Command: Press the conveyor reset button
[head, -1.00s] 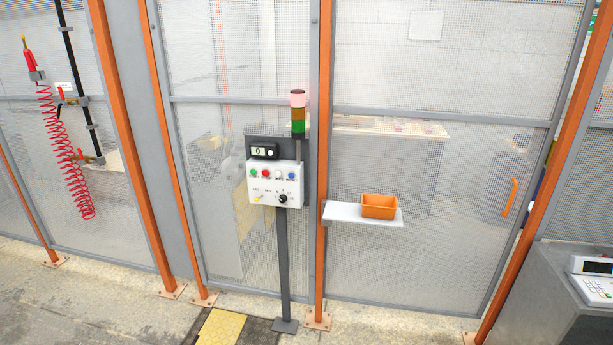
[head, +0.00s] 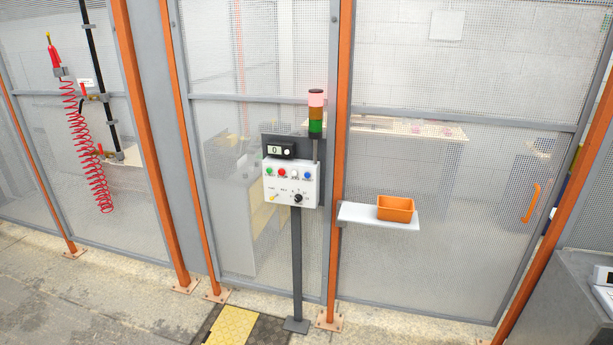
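A white control panel (head: 290,187) stands on a dark grey post in front of the mesh fence, near the middle of the head view. Its upper row holds a green button (head: 269,171), a red button (head: 282,172), a white button (head: 294,173) and a blue button (head: 307,175). The labels under them are too small to read for certain, so I cannot tell which is the conveyor reset. A black selector knob (head: 298,198) and a small yellow part sit lower on the panel. Neither of my grippers is in view.
A small display (head: 280,150) reading 0 and a stack light (head: 315,115) sit above the panel. A white shelf (head: 354,214) with an orange bin (head: 396,208) is to the right. A yellow floor plate (head: 232,325) lies in front. A red coiled hose (head: 88,160) hangs at left.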

